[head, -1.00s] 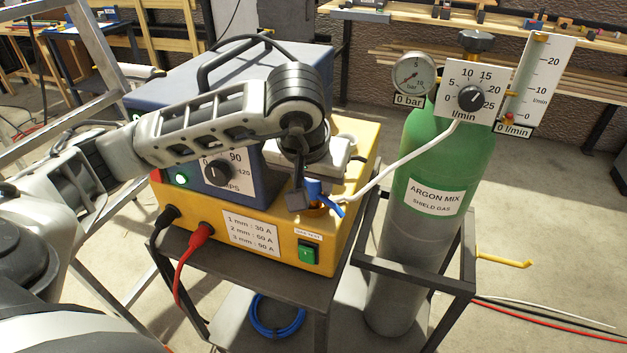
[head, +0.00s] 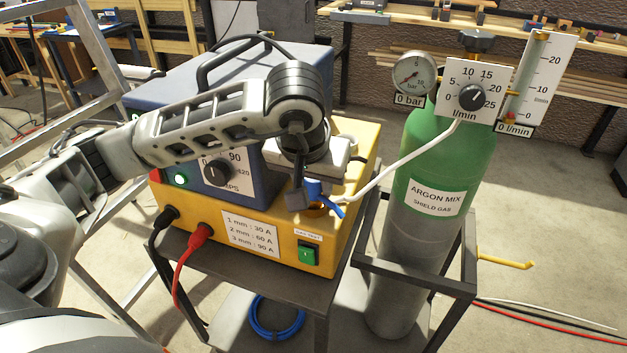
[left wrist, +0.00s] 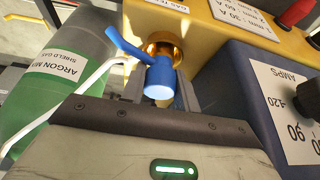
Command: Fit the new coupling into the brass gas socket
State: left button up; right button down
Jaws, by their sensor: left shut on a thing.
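The new coupling is blue with a side lever or branch, and it shows in the head view (head: 314,188) and in the left wrist view (left wrist: 158,80). My left gripper (head: 303,196) is shut on the coupling, coming down from above. The brass gas socket (left wrist: 165,45) is a gold ring on the yellow machine panel, right behind the coupling's end. In the head view the socket (head: 318,210) is mostly covered by the coupling and gripper. I cannot tell how deep the coupling sits in it. My right gripper is not in view.
The yellow and blue welding machine (head: 262,238) stands on a dark cart. A white hose (head: 398,171) runs from the flow meter to near the coupling. The green argon cylinder (head: 432,165) stands at right. Black and red cables (head: 196,238) plug into the front.

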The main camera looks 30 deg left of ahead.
pick_arm(q)
jog(key=o, duration=1.1)
jog(key=shift+v, duration=0.75)
jog(key=p+v, duration=0.3)
jog(key=v, duration=1.1)
jog(key=shift+r, duration=0.2)
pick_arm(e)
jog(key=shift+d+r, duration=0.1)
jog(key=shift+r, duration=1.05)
pick_arm(q)
jog(key=shift+s+f, duration=0.1)
jog(key=shift+s, duration=0.1)
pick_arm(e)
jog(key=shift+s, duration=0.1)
